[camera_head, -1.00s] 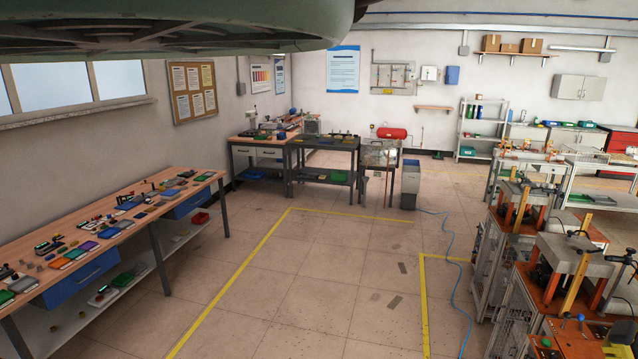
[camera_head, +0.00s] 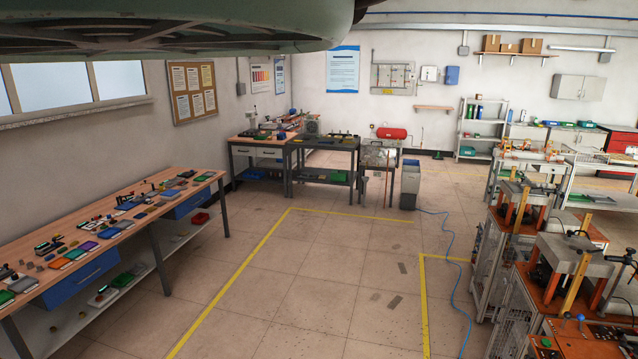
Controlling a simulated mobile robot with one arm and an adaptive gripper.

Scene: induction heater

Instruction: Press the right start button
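The right start button cannot be made out in this view. At the bottom right corner an orange-edged panel (camera_head: 592,338) with small controls is partly cut off by the frame. I cannot tell which control is the start button. My gripper is not in view.
A long workbench (camera_head: 205,177) with small parts runs along the left wall. Tables and a grey bin (camera_head: 410,186) stand at the back. A blue hose (camera_head: 453,235) lies on the floor near the machines.

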